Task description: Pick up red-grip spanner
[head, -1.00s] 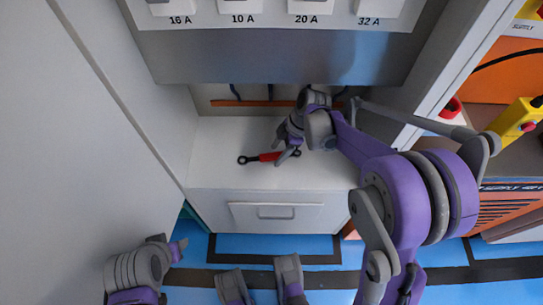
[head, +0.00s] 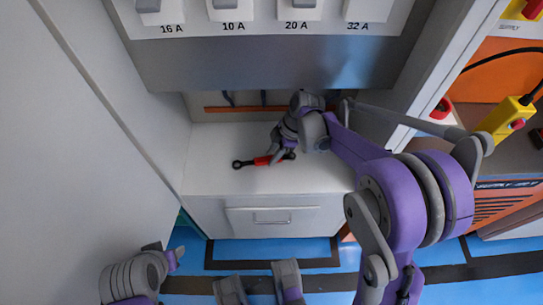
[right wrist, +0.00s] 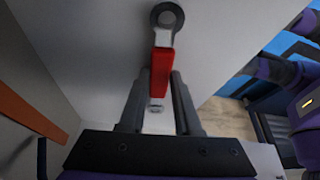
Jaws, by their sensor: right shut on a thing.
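The red-grip spanner (head: 262,160) has dark ring ends and a red middle. It is at the white shelf inside the cabinet; I cannot tell whether it still touches the surface. My right gripper (head: 279,156) is shut on its red grip. In the right wrist view the red grip (right wrist: 161,72) sits between the two dark fingers (right wrist: 160,104), with one ring end sticking out beyond them. My left gripper (head: 176,256) is at the lower left, away from the spanner, and its finger gap is unclear.
The white shelf (head: 215,180) has a drawer (head: 272,217) below it. A grey panel with labelled switches (head: 235,50) overhangs the shelf. Cabinet walls close in both sides. An orange machine with a yellow control box (head: 506,118) stands at the right.

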